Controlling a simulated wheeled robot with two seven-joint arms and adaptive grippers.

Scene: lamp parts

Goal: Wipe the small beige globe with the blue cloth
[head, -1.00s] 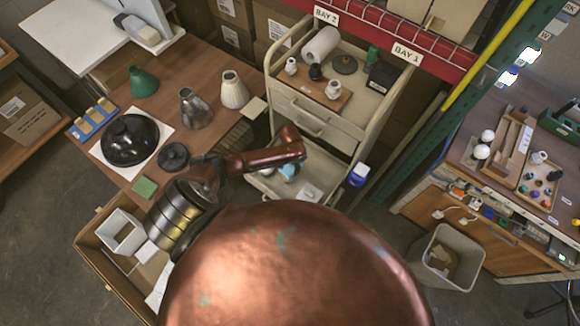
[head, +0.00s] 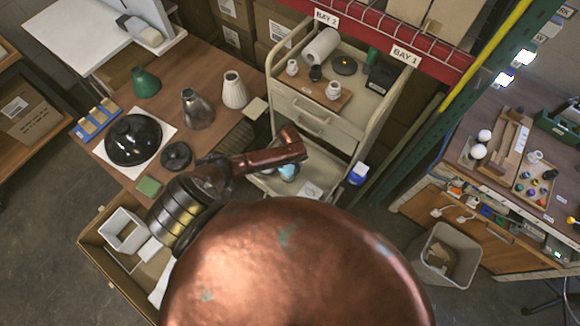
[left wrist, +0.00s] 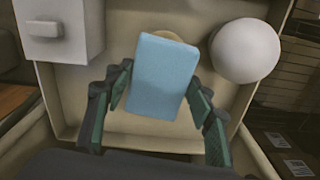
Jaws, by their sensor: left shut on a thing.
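The blue cloth (left wrist: 162,77) is a light blue rectangle in the left wrist view, held between the dark green fingers of my left gripper (left wrist: 163,98). The small beige globe (left wrist: 182,36) is mostly hidden behind the cloth; only its upper edge shows. The cloth overlaps it in the picture, but I cannot tell whether they touch. In the head view a bit of the blue cloth (head: 288,172) shows past my copper-coloured left arm, over the cart's lower tray. My right gripper is not in view.
A larger white globe (left wrist: 246,50) stands close to the right of the cloth. A white box (left wrist: 60,28) with a knob is at the left. The tray's raised rim (left wrist: 150,143) runs nearby. A blue-and-white container (head: 359,174) is at the cart's right side.

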